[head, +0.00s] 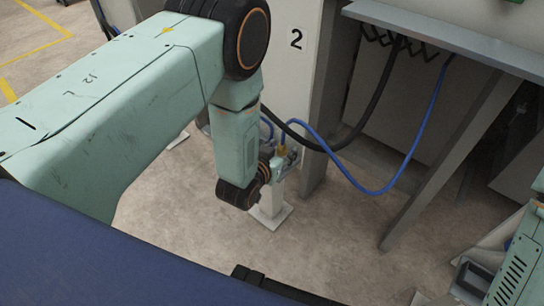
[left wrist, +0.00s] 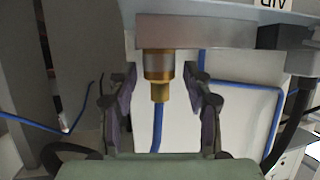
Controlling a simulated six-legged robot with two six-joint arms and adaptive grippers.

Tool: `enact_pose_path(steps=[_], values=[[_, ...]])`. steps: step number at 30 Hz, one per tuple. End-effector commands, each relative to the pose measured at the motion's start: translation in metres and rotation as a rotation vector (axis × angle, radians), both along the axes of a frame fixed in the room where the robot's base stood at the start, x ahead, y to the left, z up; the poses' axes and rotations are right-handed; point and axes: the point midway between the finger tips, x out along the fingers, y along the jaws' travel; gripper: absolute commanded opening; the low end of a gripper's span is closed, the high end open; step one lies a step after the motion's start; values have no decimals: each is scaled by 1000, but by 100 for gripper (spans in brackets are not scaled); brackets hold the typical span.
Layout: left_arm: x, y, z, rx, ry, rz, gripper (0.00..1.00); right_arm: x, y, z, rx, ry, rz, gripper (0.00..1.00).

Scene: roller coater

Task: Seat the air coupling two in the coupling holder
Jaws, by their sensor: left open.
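In the left wrist view a brass coupling (left wrist: 158,75) with a blue hose (left wrist: 157,125) stands end-on against a grey metal block (left wrist: 200,32), which looks like the coupling holder. I cannot tell how deep it sits. My left gripper (left wrist: 160,88) is open, one finger on each side of the coupling, with gaps to both. In the head view my left gripper (head: 279,163) is small and partly hidden behind my wrist, beside the top of a white post (head: 270,200). A bit of yellow brass (head: 282,150) shows there. My right gripper is not in view.
A blue hose (head: 375,190) and a black hose (head: 370,120) hang in loops right of the post. A grey bench (head: 450,40) with slanted legs stands behind them. A panel marked 2 (head: 297,60) is behind my arm. Open floor (head: 320,255) lies in front.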

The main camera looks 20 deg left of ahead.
Motion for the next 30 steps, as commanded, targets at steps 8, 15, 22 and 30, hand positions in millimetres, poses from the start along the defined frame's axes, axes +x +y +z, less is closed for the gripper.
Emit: enact_pose_path(steps=[8, 15, 22, 30], values=[[-53, 6, 24, 1, 7, 0, 50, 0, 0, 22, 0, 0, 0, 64], [-91, 11, 38, 0, 7, 0, 50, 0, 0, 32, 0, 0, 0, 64], [-105, 13, 43, 0, 3, 0, 50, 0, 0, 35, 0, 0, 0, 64], [-115, 18, 33, 7, 66, 11, 50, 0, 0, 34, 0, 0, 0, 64]])
